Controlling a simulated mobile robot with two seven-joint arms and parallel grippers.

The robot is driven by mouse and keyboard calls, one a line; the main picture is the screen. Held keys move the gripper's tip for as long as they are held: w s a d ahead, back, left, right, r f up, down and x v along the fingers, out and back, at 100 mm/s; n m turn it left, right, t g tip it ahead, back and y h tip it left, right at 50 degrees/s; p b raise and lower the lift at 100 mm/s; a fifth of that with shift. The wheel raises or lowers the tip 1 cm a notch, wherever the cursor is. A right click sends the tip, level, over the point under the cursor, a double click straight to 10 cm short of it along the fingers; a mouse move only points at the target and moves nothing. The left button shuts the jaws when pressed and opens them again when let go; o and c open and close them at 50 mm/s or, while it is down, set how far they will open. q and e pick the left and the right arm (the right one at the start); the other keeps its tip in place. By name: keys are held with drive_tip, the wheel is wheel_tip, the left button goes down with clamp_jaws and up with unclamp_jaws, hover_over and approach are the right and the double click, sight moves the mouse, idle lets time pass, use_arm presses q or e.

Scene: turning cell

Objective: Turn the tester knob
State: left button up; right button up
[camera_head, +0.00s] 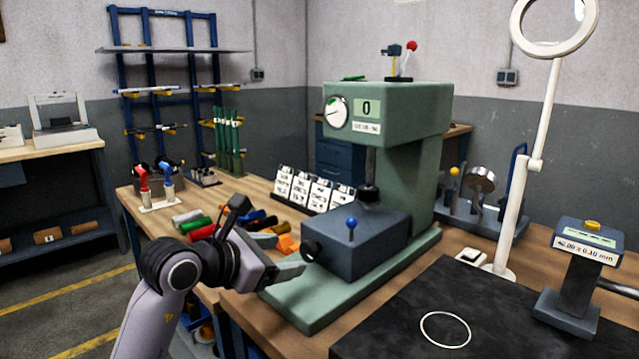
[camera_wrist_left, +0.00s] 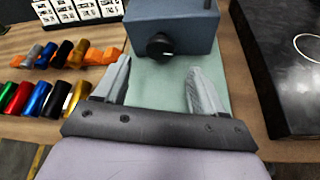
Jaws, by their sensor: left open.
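The tester (camera_head: 412,160) is a green machine with a dial and a display reading 0, standing on a green base. A blue-grey block (camera_head: 365,240) on its base carries a black round knob (camera_head: 309,250) on the near side and a blue ball-topped lever (camera_head: 351,224). My left gripper (camera_head: 284,256) is open just in front of the knob. In the left wrist view the knob (camera_wrist_left: 160,46) sits ahead of and between the two grey fingers (camera_wrist_left: 160,70), with nothing held and a gap before it. My right gripper is not in view.
Coloured cylinders (camera_wrist_left: 62,52) lie left of the gripper on the wooden bench. White label cards (camera_head: 315,188) stand behind them. A black mat (camera_head: 400,315) with a white ring lies at right, near a magnifier lamp (camera_head: 540,120) and a small gauge (camera_head: 585,245).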

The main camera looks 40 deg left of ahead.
sight(306, 253)
use_arm(q)
drive_tip(key=shift+a+r+n+h+p, duration=0.25)
drive_tip(key=shift+a+n+h+p, duration=0.3)
drive_tip(key=shift+p, duration=1.6)
drive_tip(key=shift+d+f+n+h+p, duration=0.1)
drive_tip(key=shift+n+h+p, duration=0.15)
drive_tip(key=shift+n+p, duration=0.2)
drive_tip(key=shift+p+x, duration=0.55)
drive_tip(key=shift+x, duration=3.1)
drive_tip(key=shift+s+f, duration=0.1)
drive_tip(key=shift+f, duration=0.05)
drive_tip(key=c, duration=1)
drive_tip(key=b, duration=0.1)
drive_tip(key=m+y+b, duration=0.1)
drive_tip(key=shift+f+b, duration=0.25)
drive_tip(key=shift+b, duration=0.1)
drive_tip(key=shift+r+m+y+b, duration=0.15)
drive_tip(key=shift+m+y+b, duration=0.15)
drive_tip(key=shift+m+b, duration=0.2)
